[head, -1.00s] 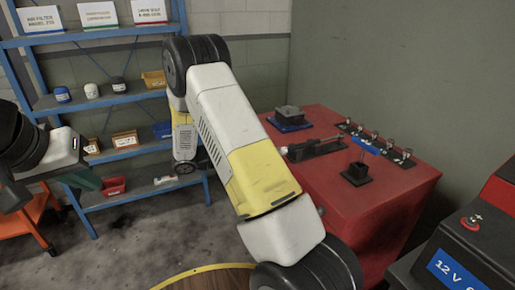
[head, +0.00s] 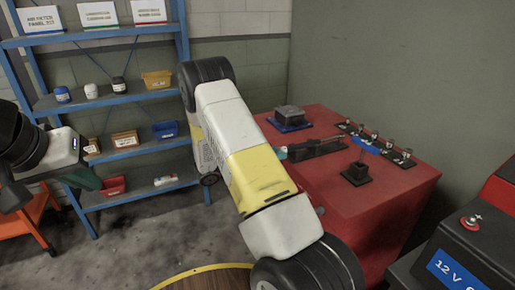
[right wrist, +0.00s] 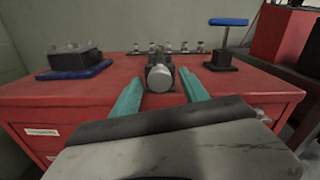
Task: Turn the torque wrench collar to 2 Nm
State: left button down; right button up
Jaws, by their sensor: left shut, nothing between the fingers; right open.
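The torque wrench (head: 318,148) lies in a dark holder on the red cabinet (head: 385,200). In the right wrist view the wrench (right wrist: 160,74) is seen end-on, its round grey end facing me. My right gripper (right wrist: 162,88) is open, with one teal finger on each side of that end; I cannot tell whether they touch it. In the head view my right arm hides most of that gripper, and a teal fingertip shows by the wrench's near end. The collar's scale is too small to read. My left gripper (head: 88,181) is shut and empty at the far left.
On the cabinet are a dark block on a blue base (head: 289,117), a row of several small sockets (head: 375,138) and a blue-topped T-handle stand (head: 357,172). A blue shelf (head: 120,100) with bins stands at the left. A 12 V unit (head: 465,250) is at the right.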

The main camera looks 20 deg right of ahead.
jog(key=shift+c, duration=0.2)
grip_shut()
jog(key=shift+m, duration=0.4)
jog(key=m, duration=0.3)
jog(key=shift+a+m, duration=0.1)
jog(key=shift+m, duration=0.3)
jog(key=m, duration=0.9)
jog(key=shift+w, duration=0.1)
jog(key=shift+r+m, duration=0.1)
jog(key=shift+m, duration=1.8)
